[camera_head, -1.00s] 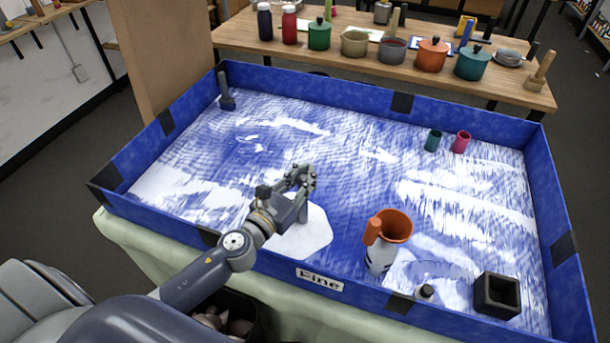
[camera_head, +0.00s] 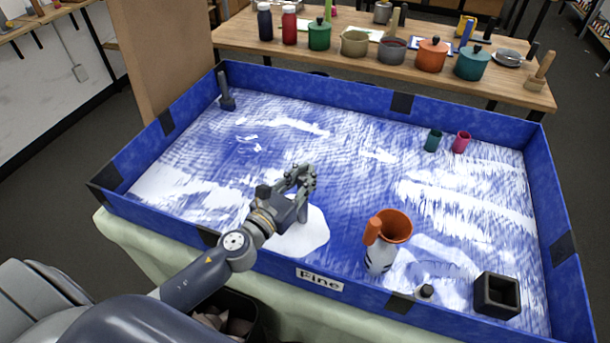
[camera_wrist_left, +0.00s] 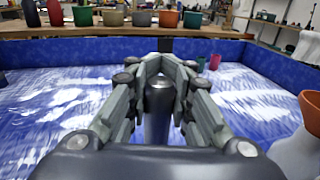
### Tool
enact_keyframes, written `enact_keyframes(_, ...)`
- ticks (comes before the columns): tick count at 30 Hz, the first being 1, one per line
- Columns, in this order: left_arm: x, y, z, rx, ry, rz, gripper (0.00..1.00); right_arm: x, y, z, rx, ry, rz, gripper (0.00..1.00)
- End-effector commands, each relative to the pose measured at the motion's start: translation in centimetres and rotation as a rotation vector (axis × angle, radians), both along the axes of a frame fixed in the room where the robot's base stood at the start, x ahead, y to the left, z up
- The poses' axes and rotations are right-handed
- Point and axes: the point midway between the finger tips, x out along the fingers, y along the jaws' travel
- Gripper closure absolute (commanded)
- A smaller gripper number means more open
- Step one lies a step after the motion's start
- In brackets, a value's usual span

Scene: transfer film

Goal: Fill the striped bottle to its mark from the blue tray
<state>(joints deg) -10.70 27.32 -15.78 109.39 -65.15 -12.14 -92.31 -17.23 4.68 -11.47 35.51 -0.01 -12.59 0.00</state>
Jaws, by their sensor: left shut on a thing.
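The blue tray (camera_head: 320,262) holds white fine material spread in streaks over its blue floor. The striped bottle (camera_head: 379,260), white with dark stripes, stands in the tray's front part with an orange funnel (camera_head: 395,226) in its mouth. The funnel covers the bottle's top, and I cannot make out a mark. My left gripper (camera_head: 300,180) is left of the bottle, low above a white patch (camera_head: 305,236). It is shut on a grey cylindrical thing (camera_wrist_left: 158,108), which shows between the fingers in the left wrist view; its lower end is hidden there. My right gripper is not in view.
A black square holder (camera_head: 497,295) and a small dark-capped item (camera_head: 425,292) are at front right. Green (camera_head: 433,140) and pink (camera_head: 461,142) cups stand at back right, a grey tool (camera_head: 226,92) at back left. Pots line the wooden table (camera_head: 290,47) behind.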

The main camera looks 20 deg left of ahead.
Motion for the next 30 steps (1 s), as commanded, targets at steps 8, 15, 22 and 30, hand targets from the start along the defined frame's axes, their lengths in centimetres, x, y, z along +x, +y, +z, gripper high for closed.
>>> enact_keyframes(8,0.0,0.0,3.5,0.0,-0.002,0.0,1.0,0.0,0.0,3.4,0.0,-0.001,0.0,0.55)
enact_keyframes(15,0.0,0.0,5.9,0.0,-0.002,0.0,1.0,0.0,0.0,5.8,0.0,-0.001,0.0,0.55)
enact_keyframes(22,0.0,0.0,8.2,0.001,-0.002,0.0,1.0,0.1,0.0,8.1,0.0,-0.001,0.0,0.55)
enact_keyframes(30,0.0,0.0,10.9,0.001,-0.002,-0.001,1.0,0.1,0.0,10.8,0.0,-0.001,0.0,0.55)
